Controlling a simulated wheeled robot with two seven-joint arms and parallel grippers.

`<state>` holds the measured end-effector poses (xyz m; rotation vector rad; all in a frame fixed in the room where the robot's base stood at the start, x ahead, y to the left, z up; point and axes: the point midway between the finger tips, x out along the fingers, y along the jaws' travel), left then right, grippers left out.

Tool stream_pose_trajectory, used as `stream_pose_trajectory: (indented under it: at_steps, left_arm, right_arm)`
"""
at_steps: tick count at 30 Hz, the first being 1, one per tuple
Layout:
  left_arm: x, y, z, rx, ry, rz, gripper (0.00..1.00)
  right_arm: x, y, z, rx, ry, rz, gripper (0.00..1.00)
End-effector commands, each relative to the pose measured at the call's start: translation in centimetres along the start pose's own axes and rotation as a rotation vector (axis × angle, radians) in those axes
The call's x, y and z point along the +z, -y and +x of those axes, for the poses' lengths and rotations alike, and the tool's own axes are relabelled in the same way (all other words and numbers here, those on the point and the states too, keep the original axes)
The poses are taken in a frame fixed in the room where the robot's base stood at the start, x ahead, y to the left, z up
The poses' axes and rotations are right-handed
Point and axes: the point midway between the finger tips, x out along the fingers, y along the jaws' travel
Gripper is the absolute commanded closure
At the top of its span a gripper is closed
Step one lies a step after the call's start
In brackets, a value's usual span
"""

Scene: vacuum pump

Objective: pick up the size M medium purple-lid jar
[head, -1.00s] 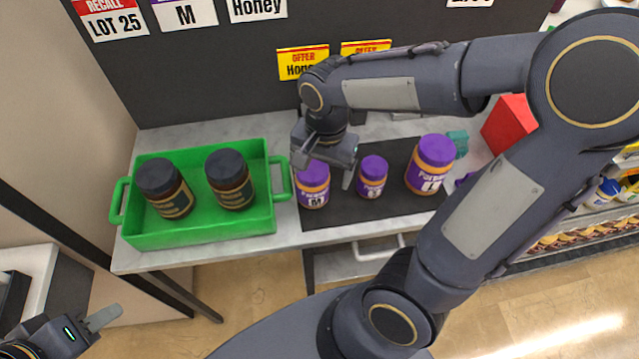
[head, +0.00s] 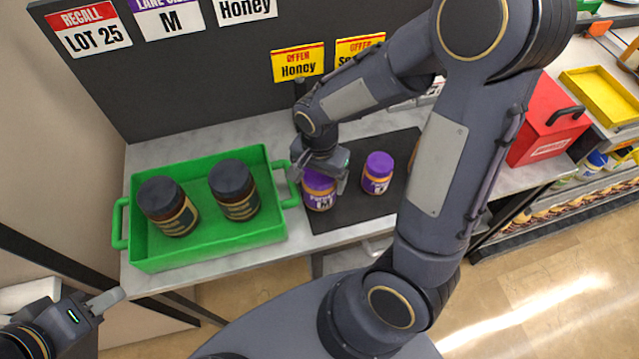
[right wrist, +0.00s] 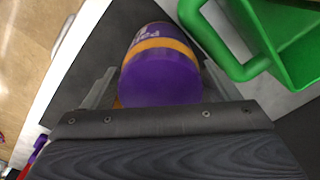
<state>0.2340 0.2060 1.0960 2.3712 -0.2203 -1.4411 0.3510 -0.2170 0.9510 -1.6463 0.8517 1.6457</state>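The purple-lid jar marked M (head: 319,195) stands upright on the black mat, just right of the green tray. My right gripper (head: 320,178) points down over it, with one finger on each side and the lid partly hidden below the hand. In the right wrist view the purple lid and orange band of this jar (right wrist: 160,75) fill the space between the two open fingers (right wrist: 160,88), with small gaps showing at the sides. My left gripper (head: 106,301) is at the lower left, away from the jars; its opening cannot be made out.
A smaller purple-lid jar (head: 377,174) stands close on the right. A larger jar is mostly hidden behind my right arm. The green tray (head: 210,257) holds two dark-lid jars (head: 168,206) (head: 234,190). A dark sign panel (head: 200,90) stands behind; a red box (head: 545,120) is further right.

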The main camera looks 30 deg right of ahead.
Motion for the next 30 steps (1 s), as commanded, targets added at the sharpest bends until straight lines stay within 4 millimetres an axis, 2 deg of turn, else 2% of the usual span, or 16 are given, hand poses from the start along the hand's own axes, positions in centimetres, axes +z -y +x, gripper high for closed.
stream_pose_trajectory:
  at_steps: [1, 9, 11, 22, 28, 30]
  left_arm:
    - [0.0, 0.0, 0.0, 0.0, 0.0, 0.0, 0.64]
    - [0.0, 0.0, 0.0, 0.0, 0.0, 0.0, 0.64]
    - [0.0, 0.0, 0.0, 0.0, 0.0, 0.0, 0.64]
    - [0.0, 0.0, -0.1, 0.0, 0.0, 0.0, 0.64]
    - [-0.1, -0.1, -0.2, 0.0, 0.0, 0.0, 0.64]
    - [0.0, 0.0, 0.0, 0.0, 0.0, 0.0, 0.64]
  right_arm:
    - [0.0, 0.0, 0.0, 0.0, 0.0, 0.0, 0.25]
    - [0.0, 0.0, 0.0, 0.0, 0.0, -0.001, 0.6]
    - [0.0, 0.1, -0.1, -0.002, -0.001, -0.001, 0.66]
    - [-0.1, 0.1, -0.7, -0.003, -0.002, -0.001, 0.66]
    - [-0.1, 0.2, -3.3, -0.007, -0.003, -0.001, 0.66]
    - [-0.5, -0.8, -4.4, -0.008, -0.003, 0.003, 0.66]
